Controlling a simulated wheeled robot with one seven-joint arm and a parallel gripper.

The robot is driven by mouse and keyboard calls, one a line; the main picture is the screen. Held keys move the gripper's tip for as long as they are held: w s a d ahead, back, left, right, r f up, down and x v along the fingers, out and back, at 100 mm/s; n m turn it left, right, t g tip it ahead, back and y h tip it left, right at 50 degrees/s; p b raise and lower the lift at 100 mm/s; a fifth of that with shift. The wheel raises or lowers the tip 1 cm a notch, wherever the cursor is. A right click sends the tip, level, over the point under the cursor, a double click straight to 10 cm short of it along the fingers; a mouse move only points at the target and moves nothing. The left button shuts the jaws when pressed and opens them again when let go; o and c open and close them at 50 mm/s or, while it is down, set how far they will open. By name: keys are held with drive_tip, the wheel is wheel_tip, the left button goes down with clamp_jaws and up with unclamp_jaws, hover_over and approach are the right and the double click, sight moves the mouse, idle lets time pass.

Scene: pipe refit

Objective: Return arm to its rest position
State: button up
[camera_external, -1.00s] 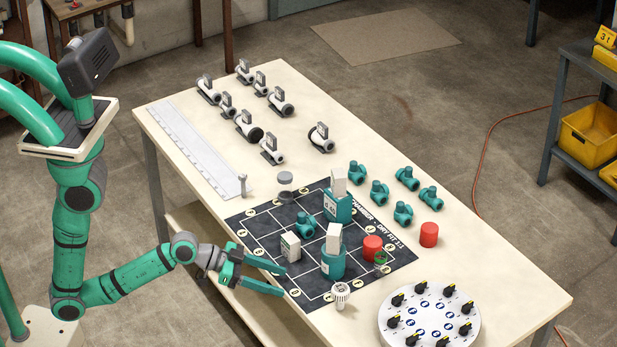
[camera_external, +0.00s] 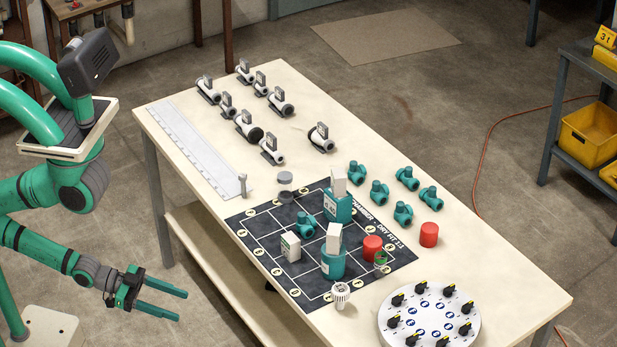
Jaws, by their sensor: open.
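My gripper (camera_external: 183,305) is open and empty. It is out over the floor, left of the table (camera_external: 527,290) and apart from it, with its two green fingers pointing right. My arm is folded back at the left edge of the view. The dark gridded mat (camera_external: 262,240) on the table holds two teal blocks with white tops, the rear one (camera_external: 338,206) and the front one (camera_external: 333,262). A small white box (camera_external: 291,247), a teal fitting (camera_external: 305,224) and a red cylinder (camera_external: 372,248) also stand on the mat.
Several white valves (camera_external: 249,126) stand at the table's back, and several teal fittings (camera_external: 403,214) at its right. A white disc with black knobs (camera_external: 430,312) lies at the front. A shelf with yellow bins (camera_external: 590,136) stands far right. Floor around my gripper is clear.

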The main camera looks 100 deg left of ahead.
drive_tip(key=shift+s+d+r, duration=0.4)
drive_tip(key=shift+s, duration=0.2)
